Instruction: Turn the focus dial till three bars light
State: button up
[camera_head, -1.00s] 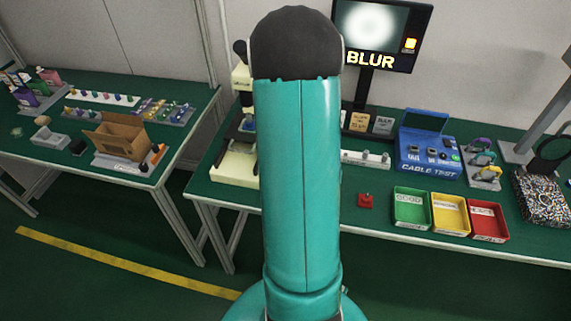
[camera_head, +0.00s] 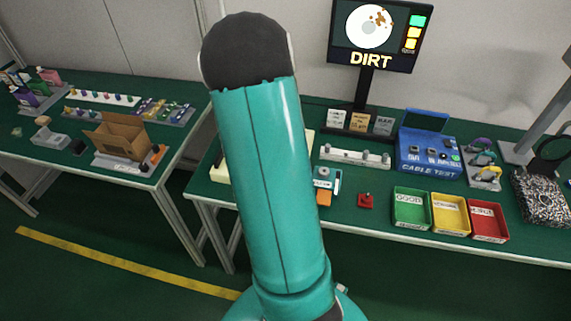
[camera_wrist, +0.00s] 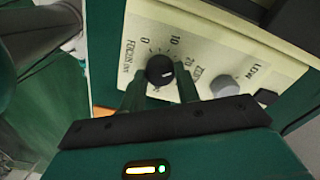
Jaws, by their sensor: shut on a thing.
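The focus dial (camera_wrist: 160,68) is a round black knob with a pale pointer mark on a cream panel (camera_wrist: 206,52) with printed numbers, in the wrist view. My gripper (camera_wrist: 161,80) has a dark finger on each side of the dial and is shut on it. In the head view my arm hides the gripper and most of the cream instrument.
A grey knob (camera_wrist: 224,85) sits close beside the dial on the same panel. On the bench are a blue cable tester (camera_head: 428,155), a green tray (camera_head: 410,225), a yellow tray (camera_head: 450,232) and a red tray (camera_head: 488,238). A cardboard box (camera_head: 120,135) stands on the left table.

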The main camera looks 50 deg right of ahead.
jog(key=shift+m, duration=0.8)
jog(key=o, duration=1)
notch_tip(320, 180, up, 14)
jog(key=shift+f, duration=0.1)
